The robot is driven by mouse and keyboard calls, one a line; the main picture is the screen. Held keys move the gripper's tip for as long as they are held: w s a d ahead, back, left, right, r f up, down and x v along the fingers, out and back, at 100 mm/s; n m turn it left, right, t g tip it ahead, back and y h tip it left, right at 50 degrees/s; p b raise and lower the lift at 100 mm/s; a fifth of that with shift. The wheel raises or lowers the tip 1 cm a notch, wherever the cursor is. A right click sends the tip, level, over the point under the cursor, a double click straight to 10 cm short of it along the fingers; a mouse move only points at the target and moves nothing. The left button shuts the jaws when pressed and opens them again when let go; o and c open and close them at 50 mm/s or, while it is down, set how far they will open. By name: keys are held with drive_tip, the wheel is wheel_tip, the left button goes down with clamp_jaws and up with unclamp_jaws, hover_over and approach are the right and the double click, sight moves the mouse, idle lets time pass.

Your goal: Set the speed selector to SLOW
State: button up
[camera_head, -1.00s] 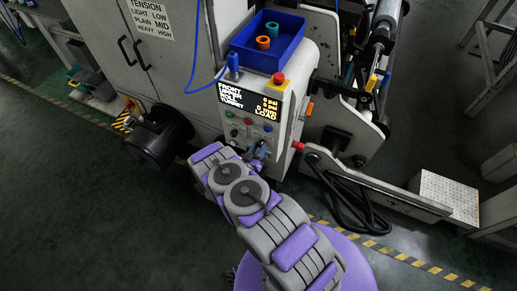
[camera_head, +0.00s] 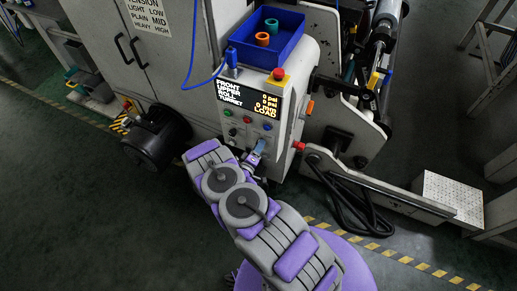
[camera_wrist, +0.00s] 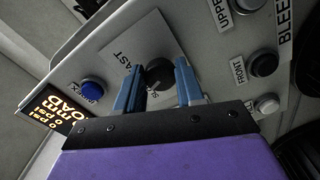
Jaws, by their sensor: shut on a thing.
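The speed selector (camera_wrist: 158,73) is a round black knob on a light square plate, seen in the wrist view. "FAST" is printed on the plate (camera_wrist: 119,58) at the knob's left; a second label below it is partly hidden by the knob and a finger. My gripper (camera_wrist: 159,82) has a blue finger on each side of the knob and is shut on it. In the head view my gripper (camera_head: 257,149) is at the lower part of the control panel (camera_head: 238,133), and the selector itself cannot be made out there. The direction the knob points is unclear.
A blue button (camera_wrist: 92,90) and the lit display (camera_wrist: 58,107) are left of the plate in the wrist view; several dark and grey buttons are at right. In the head view, a red emergency button (camera_head: 278,75) and a blue bin (camera_head: 281,51) sit above the panel.

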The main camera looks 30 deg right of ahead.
drive_tip(key=shift+w+a+f+n, duration=0.1)
drive_tip(key=shift+a+n, duration=0.05)
drive_tip(key=shift+n, duration=0.95)
drive_tip(key=o, duration=0.8)
drive_tip(key=shift+w, duration=0.1)
drive_tip(key=shift+o, duration=1.2)
drive_tip(key=p+v, duration=0.1)
drive_tip(key=v, duration=1.6)
drive_tip(key=shift+s+p, duration=0.25)
drive_tip(key=shift+p, duration=0.15)
drive_tip(key=shift+a, duration=0.15)
drive_tip(key=shift+f, duration=0.1)
